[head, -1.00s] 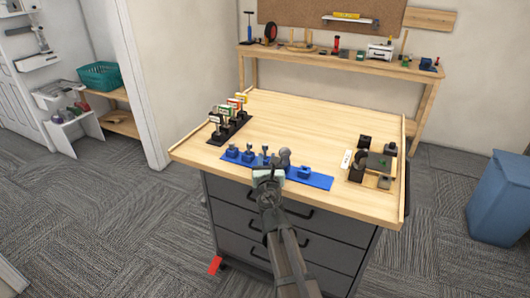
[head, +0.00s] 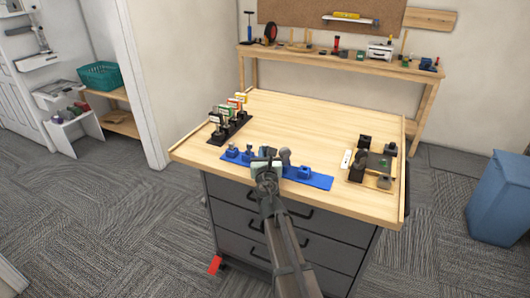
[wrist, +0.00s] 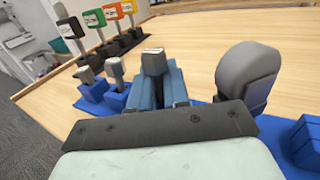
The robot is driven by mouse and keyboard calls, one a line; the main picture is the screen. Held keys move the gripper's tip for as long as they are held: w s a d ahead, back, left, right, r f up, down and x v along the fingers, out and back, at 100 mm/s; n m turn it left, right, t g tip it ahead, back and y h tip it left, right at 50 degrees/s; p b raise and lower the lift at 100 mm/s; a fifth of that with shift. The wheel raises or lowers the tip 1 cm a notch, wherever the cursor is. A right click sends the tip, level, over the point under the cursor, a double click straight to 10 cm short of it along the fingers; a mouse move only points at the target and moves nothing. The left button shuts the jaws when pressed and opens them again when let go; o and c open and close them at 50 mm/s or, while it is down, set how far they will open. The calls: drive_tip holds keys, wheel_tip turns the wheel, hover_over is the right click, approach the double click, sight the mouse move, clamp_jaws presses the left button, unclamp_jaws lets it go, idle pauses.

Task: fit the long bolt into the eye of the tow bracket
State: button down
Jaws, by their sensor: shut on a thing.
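My gripper (head: 267,158) is at the blue strip (head: 318,182) along the bench's front edge. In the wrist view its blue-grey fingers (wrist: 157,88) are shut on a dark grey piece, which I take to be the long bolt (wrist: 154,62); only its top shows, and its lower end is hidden. Two other grey bolts stand upright in blue blocks to the left (wrist: 115,72). A large round-topped grey piece (wrist: 250,72) stands close on the right. The tow bracket is not clear; dark fixtures (head: 357,173) sit on a wooden board at the bench's right.
A black rack (head: 232,130) with several coloured tags stands at the bench's left. An empty-looking blue block (head: 304,172) sits right of the round-topped piece. The middle of the bench (head: 310,125) is clear. A shelf with tools (head: 340,55) is behind.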

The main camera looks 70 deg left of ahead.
drive_tip(key=shift+r, duration=0.15)
drive_tip(key=shift+r, duration=4.4)
drive_tip(key=shift+w+d+r, duration=0.1)
drive_tip(key=shift+w+r, duration=0.05)
drive_tip(key=shift+r, duration=0.15)
drive_tip(key=w+d+m+t+h, duration=0.2)
drive_tip(key=w+d+m+t, duration=0.1)
drive_tip(key=w+d, duration=0.8)
drive_tip(key=w+d+m+t+h, duration=0.3)
drive_tip(key=w+d, duration=0.9)
drive_tip(key=w, duration=0.8)
drive_tip(key=shift+w+t, duration=0.3)
drive_tip(key=shift+t, duration=0.6)
drive_tip(key=shift+r, duration=0.1)
